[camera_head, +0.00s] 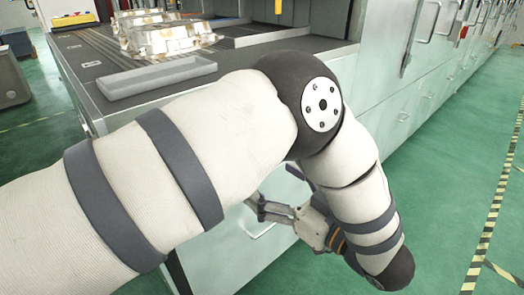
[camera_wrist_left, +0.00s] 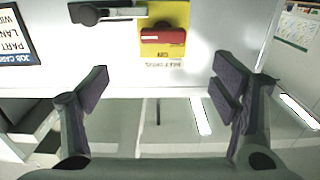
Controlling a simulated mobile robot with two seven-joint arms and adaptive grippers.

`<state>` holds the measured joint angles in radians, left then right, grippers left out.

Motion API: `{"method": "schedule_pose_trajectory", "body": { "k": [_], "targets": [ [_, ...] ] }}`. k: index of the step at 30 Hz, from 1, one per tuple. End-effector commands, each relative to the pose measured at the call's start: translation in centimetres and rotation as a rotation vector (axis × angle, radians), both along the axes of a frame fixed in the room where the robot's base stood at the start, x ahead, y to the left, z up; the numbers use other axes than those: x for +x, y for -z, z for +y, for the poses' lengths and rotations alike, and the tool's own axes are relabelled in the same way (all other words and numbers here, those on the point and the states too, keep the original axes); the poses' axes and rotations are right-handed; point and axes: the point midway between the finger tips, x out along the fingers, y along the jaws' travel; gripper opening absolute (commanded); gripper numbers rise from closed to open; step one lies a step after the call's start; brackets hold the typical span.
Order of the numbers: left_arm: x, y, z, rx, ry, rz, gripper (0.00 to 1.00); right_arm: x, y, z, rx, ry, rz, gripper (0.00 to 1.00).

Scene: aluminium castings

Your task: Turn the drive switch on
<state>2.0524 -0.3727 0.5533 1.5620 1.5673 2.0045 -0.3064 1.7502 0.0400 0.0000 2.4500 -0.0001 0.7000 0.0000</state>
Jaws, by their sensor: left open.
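The switch (camera_wrist_left: 163,36) shows in the left wrist view as a red horizontal handle on a yellow plate (camera_wrist_left: 175,14), fixed to a pale panel. A small label sits just below it, too small to read. My left gripper (camera_wrist_left: 163,72) is open and empty, its dark finger pads spread to either side below the switch, apart from it. In the head view my left gripper (camera_head: 258,208) hangs low beside the cabinet front, partly hidden by my arm. The switch cannot be made out in the head view. My right gripper is in neither view.
A grey and black handle (camera_wrist_left: 108,13) sits left of the switch, with a dark sign (camera_wrist_left: 14,38) further left. In the head view, metal castings (camera_head: 165,38) and a grey tray (camera_head: 157,77) lie on the bench. Green floor (camera_head: 440,170) is clear at right.

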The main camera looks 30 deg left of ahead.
Motion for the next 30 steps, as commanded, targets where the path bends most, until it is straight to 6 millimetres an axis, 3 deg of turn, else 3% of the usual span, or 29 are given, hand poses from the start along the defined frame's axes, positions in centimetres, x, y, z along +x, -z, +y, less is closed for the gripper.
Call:
{"method": "schedule_pose_trajectory", "body": {
  "k": [6,12,23,25,30],
  "targets": [
    [2.1,-0.2,5.3,0.001,-0.003,-0.004,0.8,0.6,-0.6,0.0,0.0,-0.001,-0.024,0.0],
    [3.6,0.0,9.0,0.0,-0.001,-0.001,0.8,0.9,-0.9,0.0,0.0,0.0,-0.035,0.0],
    [4.2,0.1,10.2,0.0,0.002,0.002,0.8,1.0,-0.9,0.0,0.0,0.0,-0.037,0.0],
    [4.2,0.1,10.2,-0.001,0.002,0.001,0.71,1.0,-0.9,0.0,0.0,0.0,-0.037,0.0],
    [4.2,0.1,10.1,-0.001,0.002,0.001,0.32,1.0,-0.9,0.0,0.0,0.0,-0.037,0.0]
  ]
}}
